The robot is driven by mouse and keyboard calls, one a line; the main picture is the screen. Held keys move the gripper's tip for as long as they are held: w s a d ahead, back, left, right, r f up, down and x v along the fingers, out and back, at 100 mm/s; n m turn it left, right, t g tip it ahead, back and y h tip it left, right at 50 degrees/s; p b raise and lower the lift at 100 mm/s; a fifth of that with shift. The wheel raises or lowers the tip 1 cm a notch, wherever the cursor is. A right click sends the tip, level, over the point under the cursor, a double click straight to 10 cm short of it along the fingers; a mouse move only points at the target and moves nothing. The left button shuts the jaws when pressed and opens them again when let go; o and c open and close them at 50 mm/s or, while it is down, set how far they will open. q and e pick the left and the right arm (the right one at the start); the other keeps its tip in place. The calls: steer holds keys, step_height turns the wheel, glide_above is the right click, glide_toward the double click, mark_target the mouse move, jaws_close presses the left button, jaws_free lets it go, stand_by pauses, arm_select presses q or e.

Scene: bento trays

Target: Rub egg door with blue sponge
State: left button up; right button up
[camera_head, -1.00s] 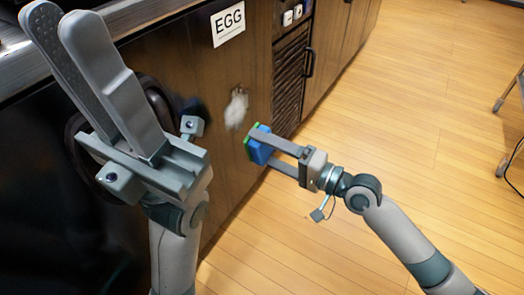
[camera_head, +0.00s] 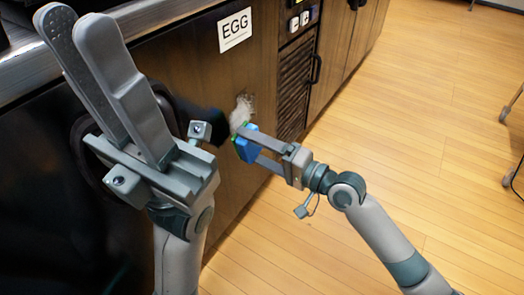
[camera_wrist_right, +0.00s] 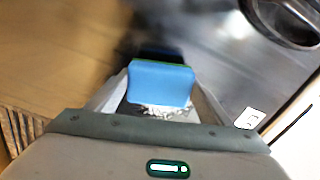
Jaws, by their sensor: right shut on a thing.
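The egg door (camera_head: 205,75) is a dark wood cabinet front with a white EGG label (camera_head: 235,29). A pale whitish smudge (camera_head: 243,106) is on it below the label. My right gripper (camera_head: 254,146) is shut on the blue sponge (camera_head: 246,151), which has a green side facing the door. The sponge is at the lower edge of the smudge; I cannot tell if it touches the door. The sponge also shows in the right wrist view (camera_wrist_right: 161,82) between the fingers. My left gripper (camera_head: 80,25) is raised at the left, its two long fingers close together, and appears empty.
A louvred panel (camera_head: 295,85) and a dark handle (camera_head: 316,69) are right of the door. A metal counter edge (camera_head: 125,22) runs above it. The wood floor (camera_head: 420,130) at the right is clear, apart from a stand's wheeled legs (camera_head: 508,110) at the far right.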

steer(key=shift+w+a, duration=0.35)
steer(key=shift+a, duration=0.15)
stand_by(0.4)
steer(key=shift+p+x, duration=0.3)
steer(key=shift+x, duration=0.7)
stand_by(0.4)
steer(key=shift+w+d+b, duration=0.6)
steer(key=shift+w+d, duration=0.5)
steer(key=shift+w, duration=0.3)
steer(key=w+d+b, duration=0.2)
steer(key=w, duration=0.1)
